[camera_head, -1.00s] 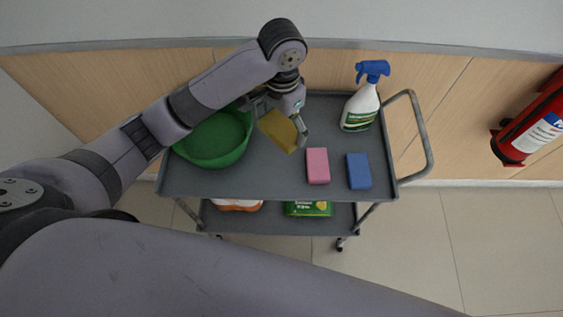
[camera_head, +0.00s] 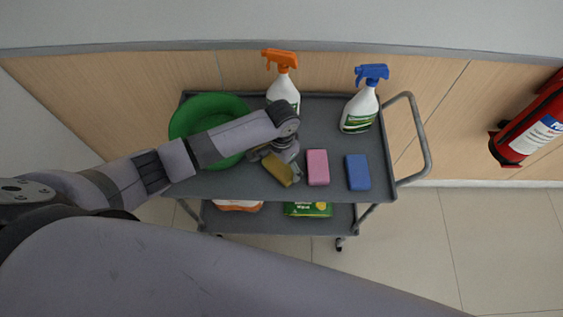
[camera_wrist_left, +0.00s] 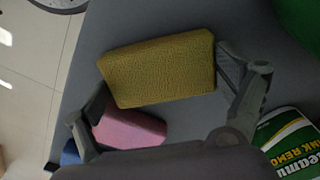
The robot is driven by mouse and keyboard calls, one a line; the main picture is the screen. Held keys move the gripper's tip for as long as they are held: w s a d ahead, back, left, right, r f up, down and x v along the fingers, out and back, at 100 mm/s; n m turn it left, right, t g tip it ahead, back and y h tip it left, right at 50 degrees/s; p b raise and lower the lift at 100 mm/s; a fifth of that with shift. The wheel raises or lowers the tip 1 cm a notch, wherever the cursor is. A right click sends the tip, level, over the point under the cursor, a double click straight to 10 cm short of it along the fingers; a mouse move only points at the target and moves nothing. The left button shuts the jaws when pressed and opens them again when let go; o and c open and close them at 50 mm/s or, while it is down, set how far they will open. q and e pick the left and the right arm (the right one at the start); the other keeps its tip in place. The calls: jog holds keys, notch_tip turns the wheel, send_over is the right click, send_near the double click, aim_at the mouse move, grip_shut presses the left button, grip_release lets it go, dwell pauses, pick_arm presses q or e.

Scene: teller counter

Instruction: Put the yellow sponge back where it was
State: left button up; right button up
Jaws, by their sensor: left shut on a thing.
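The yellow sponge (camera_head: 279,169) is between the fingers of my left gripper (camera_head: 276,166), which is shut on it. In the head view it is over the front part of the grey cart's top tray (camera_head: 238,183), left of the pink sponge. In the left wrist view the yellow sponge (camera_wrist_left: 160,70) spans between both fingers of the left gripper (camera_wrist_left: 165,85) and sits tilted. I cannot tell whether it touches the tray. The pink sponge (camera_head: 318,167) and the blue sponge (camera_head: 358,172) lie side by side to the right. My right gripper is out of view.
A green basin (camera_head: 208,104) stands at the tray's left, partly under my left arm. Spray bottles with an orange head (camera_head: 282,88) and a blue head (camera_head: 360,108) stand at the back. The cart handle (camera_head: 424,140) is at the right. A fire extinguisher (camera_head: 527,128) hangs beyond.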

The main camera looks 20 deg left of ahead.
aim_at(282, 166)
pick_arm(q)
jog(key=shift+f, duration=0.15)
jog(key=o, duration=0.7)
jog(key=shift+o, duration=0.7)
notch_tip(282, 166, up, 12)
jog(key=b, duration=0.1)
